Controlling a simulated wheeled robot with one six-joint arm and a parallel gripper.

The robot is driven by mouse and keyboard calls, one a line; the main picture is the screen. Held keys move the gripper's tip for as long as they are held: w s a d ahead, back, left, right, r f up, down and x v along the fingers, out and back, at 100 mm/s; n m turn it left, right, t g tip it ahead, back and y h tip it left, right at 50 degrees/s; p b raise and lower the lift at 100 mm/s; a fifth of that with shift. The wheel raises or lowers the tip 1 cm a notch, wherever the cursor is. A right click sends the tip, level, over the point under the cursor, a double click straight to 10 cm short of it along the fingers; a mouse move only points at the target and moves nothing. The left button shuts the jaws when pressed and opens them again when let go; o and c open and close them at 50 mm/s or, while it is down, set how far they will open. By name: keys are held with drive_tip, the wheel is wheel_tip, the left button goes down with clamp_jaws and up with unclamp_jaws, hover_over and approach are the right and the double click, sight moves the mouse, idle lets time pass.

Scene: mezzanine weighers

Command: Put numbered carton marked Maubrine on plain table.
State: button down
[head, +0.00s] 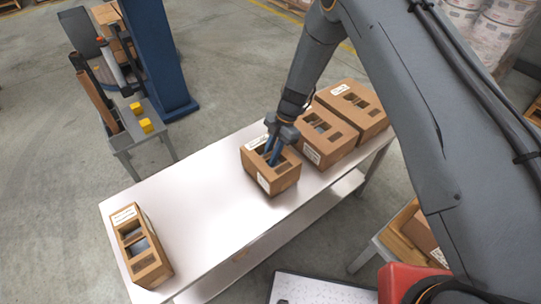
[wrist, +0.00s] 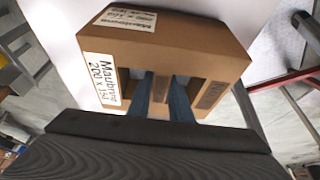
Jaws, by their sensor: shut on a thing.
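The brown carton (head: 286,182) is at the middle of the long steel table (head: 205,190) in the head view. In the wrist view the carton (wrist: 180,50) carries white labels reading Maubrine and a number. My gripper (head: 272,156) comes down from above, its blue fingers in the carton's top openings. In the wrist view my gripper (wrist: 163,95) is shut on the bar between these openings. The carton looks level. I cannot tell whether its base touches the tabletop or hangs just above it.
Two more cartons, one nearer (head: 325,138) and one farther (head: 354,108), stand close at its right. Another carton (head: 142,247) stands at the table's left end. Bare tabletop lies between. A small grey table (head: 152,112) with yellow blocks and a blue column (head: 158,50) stand at the back left.

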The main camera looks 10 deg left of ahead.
drive_tip(key=shift+f, duration=0.3)
drive_tip(key=shift+f, duration=0.1)
drive_tip(key=c, duration=1.6)
unclamp_jaws()
drive_tip(key=b+v, duration=0.3)
drive_tip(key=v, duration=0.8)
drive_tip(key=shift+w+d+r, duration=0.15)
drive_tip(key=shift+d+r, duration=0.1)
drive_tip(key=shift+r, duration=0.35)
